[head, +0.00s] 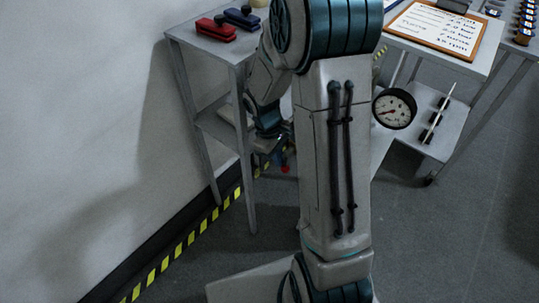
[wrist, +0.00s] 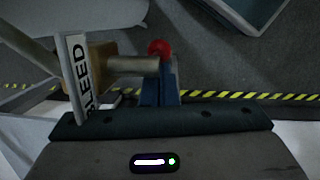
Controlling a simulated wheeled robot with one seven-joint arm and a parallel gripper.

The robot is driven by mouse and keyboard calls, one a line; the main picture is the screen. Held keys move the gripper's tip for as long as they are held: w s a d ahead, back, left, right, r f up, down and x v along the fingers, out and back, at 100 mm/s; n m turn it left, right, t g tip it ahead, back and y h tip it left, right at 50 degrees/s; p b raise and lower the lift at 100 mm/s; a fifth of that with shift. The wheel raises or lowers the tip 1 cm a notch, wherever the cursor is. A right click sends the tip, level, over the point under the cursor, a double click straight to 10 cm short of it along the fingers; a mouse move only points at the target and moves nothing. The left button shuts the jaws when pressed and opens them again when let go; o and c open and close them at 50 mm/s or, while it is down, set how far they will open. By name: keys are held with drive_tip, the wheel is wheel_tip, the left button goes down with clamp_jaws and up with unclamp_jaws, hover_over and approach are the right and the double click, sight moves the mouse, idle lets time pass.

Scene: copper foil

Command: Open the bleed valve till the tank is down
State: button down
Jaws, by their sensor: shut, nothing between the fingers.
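The bleed valve shows in the wrist view as a brass-coloured body (wrist: 100,62) beside an upright white BLEED label (wrist: 78,75). A pale rod (wrist: 135,65) runs right from it to my gripper's fingers. A red ball knob (wrist: 160,47) sits just beyond the fingertips; it also shows low behind my arm in the head view (head: 285,168). My gripper (wrist: 168,70) is shut and empty, its blue fingers close against or beside the rod; contact is unclear. The round gauge (head: 394,108) is right of my arm; its reading is too small to tell. My arm hides most of the valve in the head view.
A small grey table (head: 205,42) at left holds a red block-shaped tool (head: 215,30) and a dark blue one (head: 242,18). A clipboard (head: 440,25) lies on the right-hand bench. Yellow-black tape (head: 190,240) lines the wall. Open floor (head: 450,240) lies at lower right.

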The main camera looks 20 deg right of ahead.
drive_tip(key=shift+s+d+f, duration=0.25)
drive_tip(key=shift+s+f, duration=0.1)
drive_tip(key=shift+s, duration=0.1)
drive_tip(key=w+p+v, duration=0.1)
drive_tip(key=p+v, duration=0.2)
drive_tip(key=v, duration=1.1)
drive_tip(key=s+a+r+m+t+y+p, duration=0.1)
drive_tip(key=s+r+m+t+p, duration=0.1)
drive_tip(key=s+r+p, duration=0.5)
drive_tip(key=s+a+r+m+t+y+p, duration=0.1)
drive_tip(key=s+r+m+p, duration=0.4)
drive_tip(key=r, duration=1)
drive_tip(key=s+a+t+p, duration=0.1)
drive_tip(key=s+p, duration=0.1)
drive_tip(key=s, duration=0.1)
drive_tip(key=shift+s+m+p, duration=0.25)
drive_tip(key=shift+m+p, duration=0.05)
drive_tip(key=shift+r, duration=0.15)
